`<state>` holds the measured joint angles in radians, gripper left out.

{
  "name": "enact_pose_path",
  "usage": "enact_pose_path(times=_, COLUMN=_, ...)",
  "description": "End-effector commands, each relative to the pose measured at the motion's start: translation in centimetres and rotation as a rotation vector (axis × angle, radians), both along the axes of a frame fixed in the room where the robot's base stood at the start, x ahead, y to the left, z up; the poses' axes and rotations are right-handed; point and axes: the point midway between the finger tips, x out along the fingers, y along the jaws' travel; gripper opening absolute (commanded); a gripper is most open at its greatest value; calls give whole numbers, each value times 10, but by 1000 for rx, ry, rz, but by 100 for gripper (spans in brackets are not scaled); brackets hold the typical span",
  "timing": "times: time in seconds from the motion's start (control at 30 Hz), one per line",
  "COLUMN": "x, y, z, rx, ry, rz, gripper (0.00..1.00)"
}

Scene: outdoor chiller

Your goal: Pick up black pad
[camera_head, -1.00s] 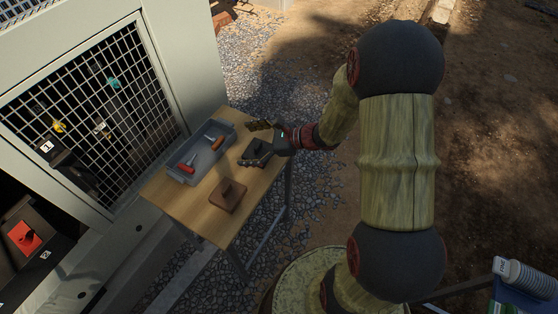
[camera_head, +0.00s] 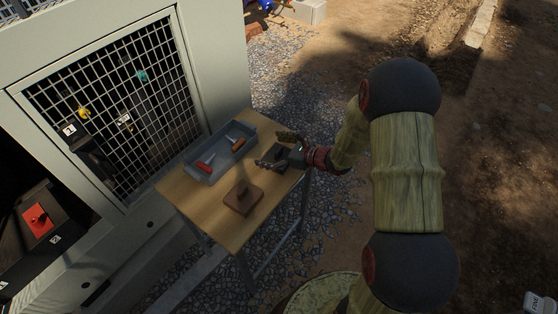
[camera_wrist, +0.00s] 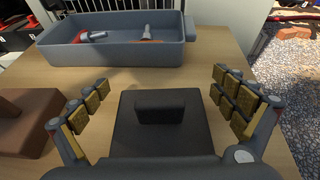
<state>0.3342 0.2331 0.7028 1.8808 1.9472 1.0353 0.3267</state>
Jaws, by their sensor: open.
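The black pad (camera_wrist: 160,132) is a flat square with a raised upright block on top. It lies on the wooden table in the wrist view, between the two fingers of my gripper (camera_wrist: 160,110). The fingers are spread wide, one to each side of the pad, and a gap shows between each finger and the raised block. In the head view the black pad (camera_head: 281,154) is partly hidden by my gripper (camera_head: 276,150), which is open at the table's right side.
A brown pad with a block (camera_head: 243,198) lies on the table (camera_head: 196,207) left of the black pad. A grey tray (camera_head: 203,173) with red- and orange-handled tools stands behind. A grey cabinet with a mesh door (camera_head: 180,85) borders the table.

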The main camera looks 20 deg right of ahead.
Motion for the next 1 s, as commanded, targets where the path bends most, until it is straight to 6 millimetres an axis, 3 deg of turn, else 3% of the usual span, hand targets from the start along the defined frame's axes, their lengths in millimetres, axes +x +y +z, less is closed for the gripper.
enact_pose_path(times=0.2, x=1, y=1, z=0, rx=0, ry=0, rz=-1, gripper=97)
enact_pose_path(times=1.0, x=1, y=1, z=0, rx=0, ry=0, rz=-1, gripper=52)
